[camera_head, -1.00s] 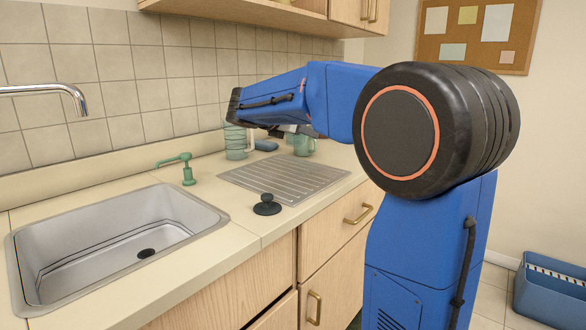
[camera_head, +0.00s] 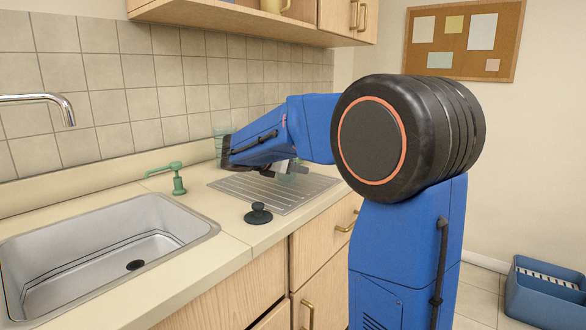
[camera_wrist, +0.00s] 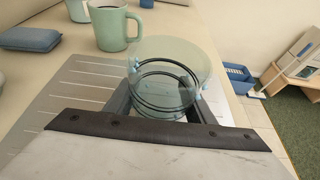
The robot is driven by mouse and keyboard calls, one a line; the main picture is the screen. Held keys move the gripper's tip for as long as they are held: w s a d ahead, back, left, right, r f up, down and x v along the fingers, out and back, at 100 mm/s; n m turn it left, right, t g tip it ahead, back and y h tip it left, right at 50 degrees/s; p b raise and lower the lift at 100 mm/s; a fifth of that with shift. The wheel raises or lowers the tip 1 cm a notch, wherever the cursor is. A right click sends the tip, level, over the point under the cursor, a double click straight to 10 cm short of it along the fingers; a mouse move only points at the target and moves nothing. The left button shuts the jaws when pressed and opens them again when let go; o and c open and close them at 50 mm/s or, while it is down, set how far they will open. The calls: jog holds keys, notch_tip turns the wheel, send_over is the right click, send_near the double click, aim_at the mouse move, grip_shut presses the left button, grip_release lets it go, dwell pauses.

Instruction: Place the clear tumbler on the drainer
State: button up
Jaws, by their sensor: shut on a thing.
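The clear tumbler (camera_wrist: 172,62) is see-through and faintly green, with dark rings showing through it. In the wrist view it stands between the two dark fingers of my gripper (camera_wrist: 162,98), which is shut on it. The steel drainer (camera_wrist: 78,82) with its ridges shows below and beside the tumbler. In the head view the drainer (camera_head: 242,187) lies on the counter right of the sink, and my gripper (camera_head: 284,172) is over its far part, partly hidden by my arm. I cannot tell whether the tumbler's base touches the drainer.
A green mug (camera_wrist: 113,28) and a blue-grey block (camera_wrist: 30,38) stand beyond the drainer. Greenish glassware (camera_head: 219,141) stands by the tiled wall. A dark knobbed stopper (camera_head: 258,213) sits at the drainer's near edge, and a green soap pump (camera_head: 177,178) beside the sink (camera_head: 75,235).

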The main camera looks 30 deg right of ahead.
jog(key=shift+f, duration=0.15)
jog(key=o, duration=1.3)
jog(key=shift+s+a+r, duration=0.1)
jog(key=shift+a+r, duration=0.2)
jog(key=v, duration=1.1)
jog(key=shift+s+a, duration=0.1)
jog(key=shift+a, duration=0.05)
